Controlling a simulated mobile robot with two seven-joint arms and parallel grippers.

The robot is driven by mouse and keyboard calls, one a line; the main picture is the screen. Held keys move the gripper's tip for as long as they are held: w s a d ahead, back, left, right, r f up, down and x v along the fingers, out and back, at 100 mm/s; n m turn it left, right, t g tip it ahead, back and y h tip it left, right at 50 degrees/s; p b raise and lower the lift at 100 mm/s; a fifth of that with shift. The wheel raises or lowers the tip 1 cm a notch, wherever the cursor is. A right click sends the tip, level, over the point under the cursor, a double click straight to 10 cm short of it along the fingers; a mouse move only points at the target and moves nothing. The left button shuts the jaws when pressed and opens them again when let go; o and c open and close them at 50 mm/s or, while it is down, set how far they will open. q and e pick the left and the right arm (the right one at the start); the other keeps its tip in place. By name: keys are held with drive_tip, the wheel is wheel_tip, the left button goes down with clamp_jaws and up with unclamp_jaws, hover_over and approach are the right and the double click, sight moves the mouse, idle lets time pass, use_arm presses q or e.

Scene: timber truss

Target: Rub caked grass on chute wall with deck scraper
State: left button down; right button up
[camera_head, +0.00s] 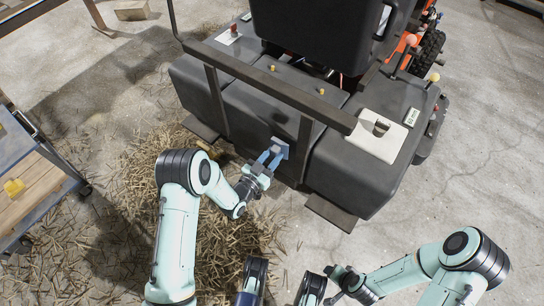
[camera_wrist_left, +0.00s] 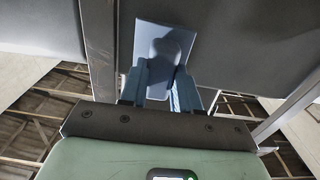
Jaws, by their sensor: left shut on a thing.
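My left gripper (camera_head: 270,158) is shut on the deck scraper, a pale blue-grey plate (camera_head: 281,147) with a rounded grip. In the left wrist view the scraper (camera_wrist_left: 163,40) shows between my blue fingers (camera_wrist_left: 160,85), its plate close to or against a dark panel; touching cannot be told. That dark grey rear wall of the machine (camera_head: 255,118) appears to be the chute wall; it also fills the top of the left wrist view (camera_wrist_left: 235,40). No caked grass can be made out on it. My right gripper (camera_head: 340,282) is low in the head view, its jaws unclear.
A metal frame bar (camera_head: 270,85) crosses the machine's back, with uprights beside the scraper. Loose straw (camera_head: 225,240) covers the floor below. A wood-topped cart (camera_head: 35,195) stands at the left. Concrete floor (camera_head: 470,185) is clear at the right.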

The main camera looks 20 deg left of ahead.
use_arm(q)
drive_tip(key=shift+b+x, duration=0.45)
drive_tip(key=shift+x, duration=0.6)
drive_tip(key=shift+w+d+r+b, duration=0.15)
drive_tip(key=shift+d+r+b, duration=0.1)
drive_tip(key=shift+b, duration=0.45)
idle(0.9)
drive_tip(key=shift+s+a+f, duration=0.1)
drive_tip(key=shift+s, duration=0.4)
drive_tip(key=p+v, duration=0.1)
drive_tip(key=v, duration=0.2)
drive_tip(key=shift+s+a+f, duration=0.1)
drive_tip(key=shift+s+a, duration=0.45)
drive_tip(key=shift+s, duration=0.35)
